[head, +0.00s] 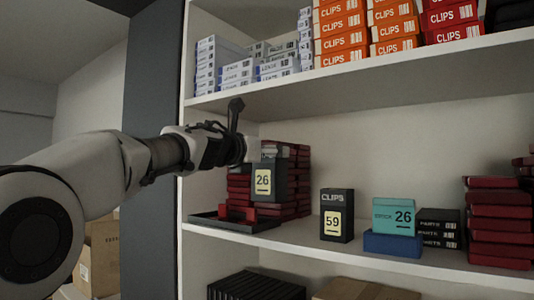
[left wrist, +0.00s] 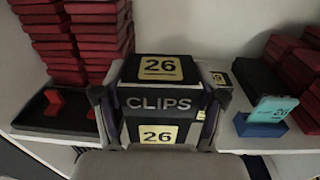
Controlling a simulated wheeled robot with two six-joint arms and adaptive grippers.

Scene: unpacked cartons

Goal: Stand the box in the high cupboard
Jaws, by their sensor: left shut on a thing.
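A dark box with a yellow "26" label (head: 263,183) is upright in my left gripper (head: 246,148), at the middle shelf of the white cupboard (head: 310,243). In the left wrist view the fingers of the gripper (left wrist: 157,98) are on both sides of the box, which shows "CLIPS" and "26" (left wrist: 158,104). My right gripper is not in view.
Stacked red boxes (head: 300,180) stand behind the held box. A dark tray (head: 215,222) with a red piece (head: 238,213) lies left. A teal "26" box (head: 393,217) leans in a blue holder (head: 392,244) further right. The upper shelf (head: 370,75) holds clip boxes.

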